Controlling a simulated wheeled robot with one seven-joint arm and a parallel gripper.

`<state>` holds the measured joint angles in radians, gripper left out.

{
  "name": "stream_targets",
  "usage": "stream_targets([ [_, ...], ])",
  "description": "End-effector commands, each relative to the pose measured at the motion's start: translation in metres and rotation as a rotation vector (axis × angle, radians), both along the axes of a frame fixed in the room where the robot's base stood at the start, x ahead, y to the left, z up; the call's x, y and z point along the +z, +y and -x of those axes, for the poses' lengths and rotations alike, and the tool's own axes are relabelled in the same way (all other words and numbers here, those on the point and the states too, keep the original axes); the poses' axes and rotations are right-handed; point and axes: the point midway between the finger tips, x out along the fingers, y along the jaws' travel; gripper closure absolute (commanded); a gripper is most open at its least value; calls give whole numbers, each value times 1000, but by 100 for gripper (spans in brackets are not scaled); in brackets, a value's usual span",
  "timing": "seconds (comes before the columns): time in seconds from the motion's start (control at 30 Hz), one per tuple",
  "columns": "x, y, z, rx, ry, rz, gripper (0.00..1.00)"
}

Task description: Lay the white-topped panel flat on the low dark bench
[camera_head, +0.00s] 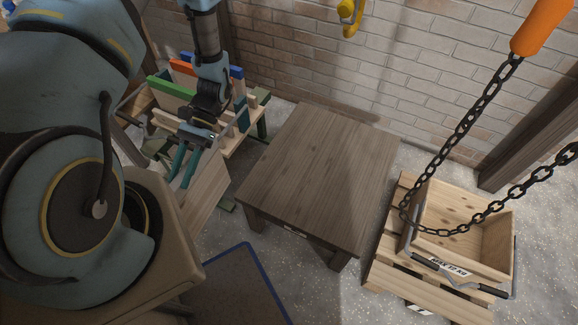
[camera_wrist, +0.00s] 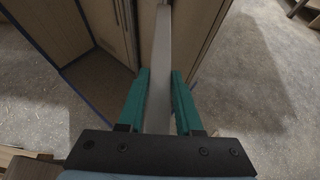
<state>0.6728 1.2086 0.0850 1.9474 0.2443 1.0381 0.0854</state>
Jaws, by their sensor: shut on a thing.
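The panel (camera_head: 207,190) hangs upright from my gripper (camera_head: 183,172), its wooden face showing in the head view. In the wrist view its white top edge (camera_wrist: 161,60) runs between the two teal fingers of my gripper (camera_wrist: 161,85), which are shut on it. The low dark bench (camera_head: 322,170) stands to the right of the panel, with a bare wooden top. The panel is beside the bench, left of its near-left corner. Its lower part is partly hidden by my own body in the head view.
A rack (camera_head: 245,140) with panels topped in blue, orange and green stands behind my gripper. A wooden crate (camera_head: 465,240) sits on a pallet (camera_head: 385,250) right of the bench, under a hanging chain (camera_head: 465,125). A blue-edged dark surface (camera_head: 235,290) lies in front.

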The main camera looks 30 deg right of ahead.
Motion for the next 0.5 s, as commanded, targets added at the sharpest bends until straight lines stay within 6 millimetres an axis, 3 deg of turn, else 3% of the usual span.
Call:
stream_targets([
  [0.03,-14,-12,12,76,4,-2,100],
  [0.2,-38,-62,48,344,4,-2,100],
  [0.5,-64,-163,89,817,4,-2,100],
])
